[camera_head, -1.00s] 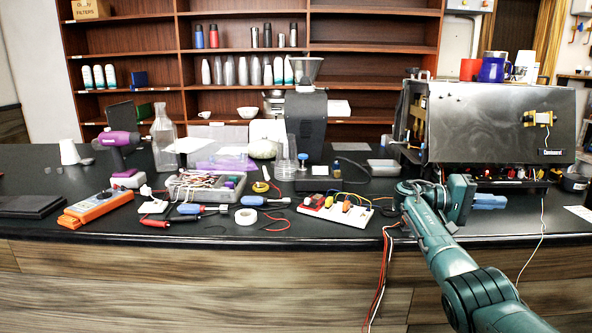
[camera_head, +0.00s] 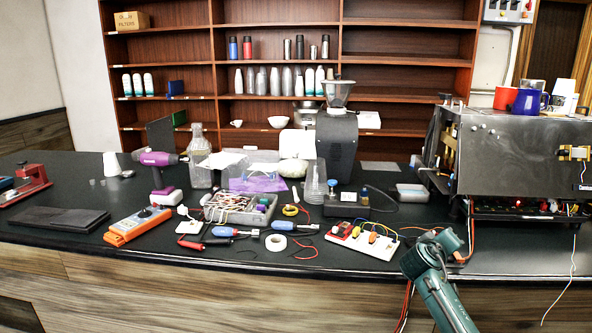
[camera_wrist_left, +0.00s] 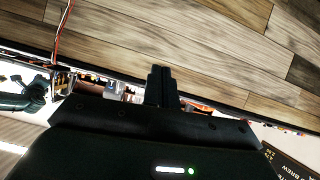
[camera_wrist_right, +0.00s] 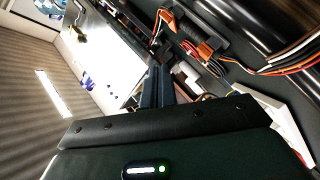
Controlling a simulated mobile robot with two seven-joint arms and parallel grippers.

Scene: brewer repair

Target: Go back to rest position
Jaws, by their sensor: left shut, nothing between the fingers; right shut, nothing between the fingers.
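My right arm (camera_head: 438,278) reaches up from the bottom right of the head view to the counter's front edge, left of the brewer (camera_head: 515,155). Its fingers cannot be made out there. In the right wrist view my right gripper (camera_wrist_right: 157,80) is shut and empty, with wires and orange connectors (camera_wrist_right: 212,48) of an opened machine beyond the fingers. My left gripper (camera_wrist_left: 161,80) shows only in the left wrist view, shut and empty. Wood panelling (camera_wrist_left: 190,35) fills the view beyond its fingers. The left arm is out of the head view.
A white terminal board (camera_head: 362,240) with coloured wires lies near the front edge, left of my right arm. Red wires (camera_head: 405,305) hang over the edge by the arm. A screwdriver (camera_head: 295,227), tape roll (camera_head: 276,242) and orange meter (camera_head: 137,226) lie farther left.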

